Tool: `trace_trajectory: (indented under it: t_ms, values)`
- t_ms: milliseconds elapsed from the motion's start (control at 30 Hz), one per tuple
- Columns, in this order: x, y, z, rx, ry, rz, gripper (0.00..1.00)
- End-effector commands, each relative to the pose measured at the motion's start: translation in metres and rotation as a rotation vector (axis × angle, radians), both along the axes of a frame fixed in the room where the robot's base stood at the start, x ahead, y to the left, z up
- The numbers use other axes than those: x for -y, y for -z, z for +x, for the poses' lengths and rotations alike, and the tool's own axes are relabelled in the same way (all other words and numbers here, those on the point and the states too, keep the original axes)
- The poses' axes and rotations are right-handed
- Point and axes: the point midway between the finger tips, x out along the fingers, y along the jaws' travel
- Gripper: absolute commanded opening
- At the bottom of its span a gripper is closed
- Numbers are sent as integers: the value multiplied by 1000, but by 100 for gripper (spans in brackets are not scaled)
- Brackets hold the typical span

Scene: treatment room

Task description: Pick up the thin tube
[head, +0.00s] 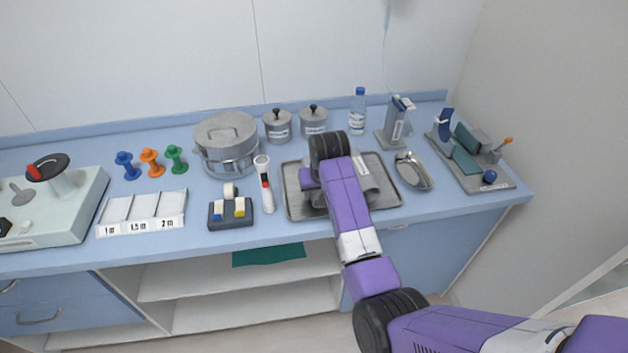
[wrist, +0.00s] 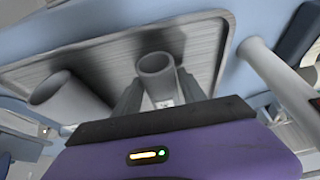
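In the wrist view a thin grey tube (wrist: 156,72), with its open round end showing, stands between the two fingers of my gripper (wrist: 160,88). The fingers lie close along both sides of it; I cannot tell whether they press on it. A thicker grey tube (wrist: 62,98) is to its left. Both are over the metal tray (wrist: 100,50). In the head view the tray (head: 292,205) is on the blue counter, and my arm and wrist cover most of what stands in it, including the thin tube and my fingertips.
A pot (head: 227,145), two lidded jars and a bottle (head: 358,112) are behind. A kidney dish (head: 413,171) is close on the right. A small dark holder (head: 230,208) is further left.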

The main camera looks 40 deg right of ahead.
Motion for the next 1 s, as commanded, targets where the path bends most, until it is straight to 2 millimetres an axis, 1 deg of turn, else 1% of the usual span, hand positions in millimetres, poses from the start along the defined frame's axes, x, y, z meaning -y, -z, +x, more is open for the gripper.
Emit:
trace_trajectory:
  t_ms: [33, 100, 167, 200, 233, 567, 733, 867, 967, 1000]
  values:
    - [0, 0, 0, 0, 0, 0, 37]
    - [0, 0, 0, 0, 0, 0, 23]
    - [0, 0, 0, 0, 0, 0, 11]
    - [0, 0, 0, 0, 0, 0, 3]
    - [0, 0, 0, 0, 0, 0, 0]
    - [0, -3, 1, 2, 0, -1, 0]
    - [1, -14, 1, 4, 1, -2, 0]
    - [1, -33, 1, 6, 2, -3, 0]
    - [1, -56, 2, 7, 2, -4, 0]
    - [1, -67, 2, 8, 1, -3, 0]
